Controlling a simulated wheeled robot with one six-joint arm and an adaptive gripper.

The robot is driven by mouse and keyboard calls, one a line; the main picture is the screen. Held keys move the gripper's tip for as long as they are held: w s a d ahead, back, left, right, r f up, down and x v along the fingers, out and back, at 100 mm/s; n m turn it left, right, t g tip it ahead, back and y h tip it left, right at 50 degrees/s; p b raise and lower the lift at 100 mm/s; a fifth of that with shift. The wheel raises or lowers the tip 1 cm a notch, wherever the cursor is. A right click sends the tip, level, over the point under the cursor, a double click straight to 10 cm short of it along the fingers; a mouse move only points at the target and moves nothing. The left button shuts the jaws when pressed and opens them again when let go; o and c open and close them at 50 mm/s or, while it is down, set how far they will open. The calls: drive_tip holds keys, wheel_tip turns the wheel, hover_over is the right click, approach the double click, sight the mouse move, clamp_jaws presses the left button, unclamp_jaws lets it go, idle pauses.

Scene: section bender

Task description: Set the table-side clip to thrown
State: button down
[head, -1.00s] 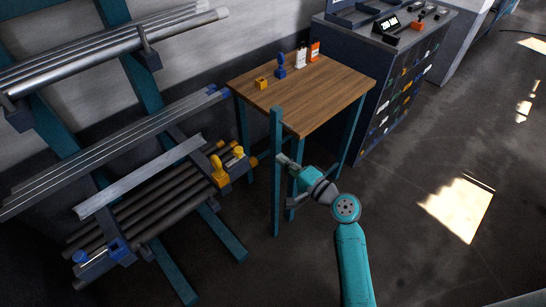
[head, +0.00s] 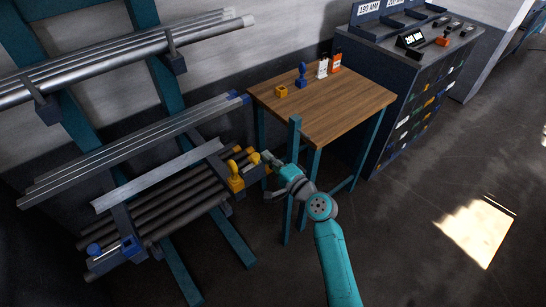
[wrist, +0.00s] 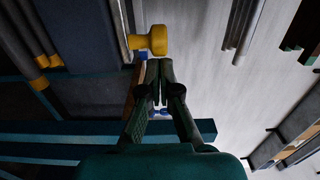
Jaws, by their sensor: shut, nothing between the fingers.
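The table-side clip is yellow (head: 236,182) and sits on the table-side end of the rack's lower arm, beside the dark bars. It has an upright yellow piece on a block, and a yellow knob (head: 254,158) stands just to its right. In the wrist view the yellow knob (wrist: 151,40) is just beyond my fingertips. My gripper (head: 267,156) is shut and empty, its tips close to the knob's right side. I cannot tell whether they touch it. In the wrist view my gripper (wrist: 155,68) has its fingers together.
A wooden table (head: 335,105) stands close behind and right of my gripper, with a teal post (head: 290,180) near my arm. A blue clip (head: 129,245) is at the rack's other end. A dark cabinet (head: 420,100) stands at the right. The floor at right is open.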

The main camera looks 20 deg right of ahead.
drive_tip(key=shift+a, duration=0.1)
drive_tip(key=shift+s+a, duration=0.2)
drive_tip(key=shift+a, duration=0.3)
drive_tip(key=shift+s+a, duration=0.15)
drive_tip(key=shift+a, duration=0.35)
drive_tip(key=shift+d, duration=0.1)
